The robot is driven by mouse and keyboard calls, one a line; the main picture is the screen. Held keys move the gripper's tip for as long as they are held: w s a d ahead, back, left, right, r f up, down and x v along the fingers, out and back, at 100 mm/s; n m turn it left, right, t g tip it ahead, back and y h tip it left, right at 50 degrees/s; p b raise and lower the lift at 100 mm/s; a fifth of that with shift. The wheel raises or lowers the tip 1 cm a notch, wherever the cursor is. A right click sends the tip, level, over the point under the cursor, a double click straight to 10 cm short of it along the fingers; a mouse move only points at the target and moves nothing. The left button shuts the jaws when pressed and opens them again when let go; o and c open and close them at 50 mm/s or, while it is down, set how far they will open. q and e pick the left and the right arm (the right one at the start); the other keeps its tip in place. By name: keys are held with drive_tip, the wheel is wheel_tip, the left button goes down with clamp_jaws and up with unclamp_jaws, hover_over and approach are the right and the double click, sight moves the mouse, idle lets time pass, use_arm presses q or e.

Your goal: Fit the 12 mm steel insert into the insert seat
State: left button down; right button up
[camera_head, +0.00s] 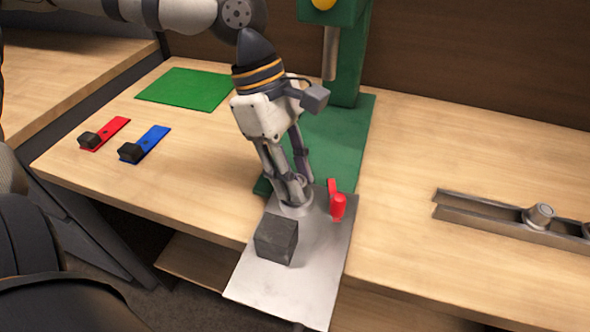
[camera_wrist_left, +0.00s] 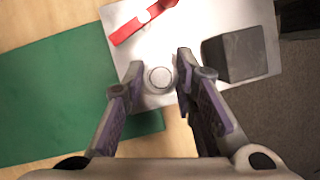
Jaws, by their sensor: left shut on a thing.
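My left gripper (camera_head: 294,190) points down over the metal plate (camera_head: 310,285), its fingertips at a round grey seat (camera_head: 296,208) on the plate. It is shut on a small round steel insert (camera_wrist_left: 159,77), which shows as a pale disc between the fingertips in the left wrist view. In the head view the fingers mostly hide the insert. I cannot tell how deep it sits in the seat. A red clamp-like part (camera_head: 338,205) stands on the plate just right of the seat. A dark block (camera_head: 276,240) is on the plate nearer the front. My right gripper is not in view.
A green press (camera_head: 346,60) on a green base (camera_head: 335,135) stands behind the gripper. A metal rail (camera_head: 480,213) holding a round steel piece (camera_head: 540,215) lies right. Red (camera_head: 112,130) and blue (camera_head: 152,140) strips with black blocks and a green mat (camera_head: 185,88) lie left.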

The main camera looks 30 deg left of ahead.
use_arm(q)
drive_tip(key=c, duration=1.2)
unclamp_jaws()
drive_tip(key=v, duration=1.2)
